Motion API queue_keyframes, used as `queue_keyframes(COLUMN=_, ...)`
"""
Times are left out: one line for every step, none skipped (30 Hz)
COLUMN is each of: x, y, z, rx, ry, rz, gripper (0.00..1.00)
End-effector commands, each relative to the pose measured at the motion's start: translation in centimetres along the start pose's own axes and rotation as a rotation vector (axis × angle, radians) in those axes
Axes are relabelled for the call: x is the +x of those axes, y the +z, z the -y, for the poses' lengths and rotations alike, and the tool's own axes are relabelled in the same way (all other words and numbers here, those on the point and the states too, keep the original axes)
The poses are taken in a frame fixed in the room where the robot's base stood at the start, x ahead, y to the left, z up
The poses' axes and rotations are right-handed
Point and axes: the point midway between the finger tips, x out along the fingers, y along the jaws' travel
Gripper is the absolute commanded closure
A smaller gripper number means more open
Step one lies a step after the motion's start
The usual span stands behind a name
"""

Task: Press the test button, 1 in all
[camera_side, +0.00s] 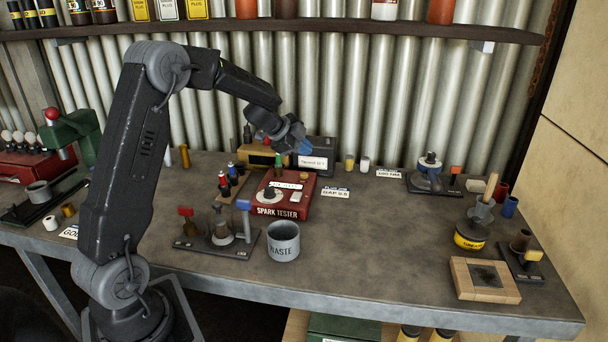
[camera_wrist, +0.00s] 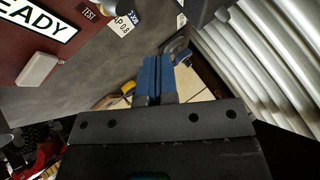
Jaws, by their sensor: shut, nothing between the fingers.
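The red spark tester (camera_side: 283,207) stands on the bench in the side view, with a white display, a dial and a green-topped part on it. It fills the upper left of the wrist view (camera_wrist: 95,45), where part of the display reads "EADY". A pale rectangular button (camera_wrist: 38,68) is on its face near a small "TEST" label (camera_wrist: 90,13). What looks like the same button shows in the side view (camera_side: 296,197). My gripper (camera_side: 304,147) is shut and empty, above and behind the tester, apart from it. Its blue fingers (camera_wrist: 158,78) meet in the wrist view.
A grey waste tin (camera_side: 283,245) stands in front of the tester. A stand with red and blue flags (camera_side: 205,240) is at its left. The bench to the right of the tester is mostly clear.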

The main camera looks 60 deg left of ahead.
Motion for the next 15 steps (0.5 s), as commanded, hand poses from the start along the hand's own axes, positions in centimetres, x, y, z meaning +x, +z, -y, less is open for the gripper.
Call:
queue_keyframes(x=0.6, y=0.5, z=-0.5, rx=-0.003, ry=0.003, rz=0.002, gripper=1.0)
queue_keyframes(x=0.8, y=0.7, z=-0.7, rx=-0.004, ry=0.002, rz=0.002, gripper=1.0)
queue_keyframes(x=1.2, y=0.9, z=-0.9, rx=-0.003, ry=0.002, rz=0.002, gripper=1.0)
queue_keyframes(x=1.4, y=1.1, z=-1.1, rx=-0.004, ry=0.002, rz=0.002, gripper=1.0)
queue_keyframes(x=1.7, y=1.3, z=-1.3, rx=-0.003, ry=0.002, rz=0.001, gripper=1.0)
queue_keyframes(x=2.0, y=1.5, z=-1.5, rx=-0.003, ry=0.002, rz=0.001, gripper=1.0)
queue_keyframes(x=2.2, y=1.6, z=-1.6, rx=-0.003, ry=0.002, rz=0.0, gripper=1.0)
queue_keyframes(x=2.3, y=1.7, z=-1.7, rx=-0.002, ry=0.001, rz=0.0, gripper=1.0)
queue_keyframes(x=2.5, y=1.9, z=-1.9, rx=-0.002, ry=0.001, rz=0.001, gripper=1.0)
queue_keyframes(x=2.7, y=2.0, z=-1.9, rx=-0.002, ry=0.001, rz=0.001, gripper=1.0)
queue_keyframes(x=2.8, y=2.1, z=-2.0, rx=-0.002, ry=0.001, rz=0.001, gripper=1.0)
queue_keyframes(x=2.9, y=2.1, z=-2.1, rx=-0.002, ry=0.0, rz=0.001, gripper=1.0)
queue_keyframes(x=3.0, y=2.2, z=-2.1, rx=-0.002, ry=0.0, rz=0.001, gripper=1.0)
queue_keyframes(x=3.0, y=2.2, z=-2.2, rx=-0.001, ry=0.0, rz=0.001, gripper=1.0)
queue_keyframes(x=3.0, y=2.2, z=-2.2, rx=0.0, ry=0.0, rz=0.001, gripper=1.0)
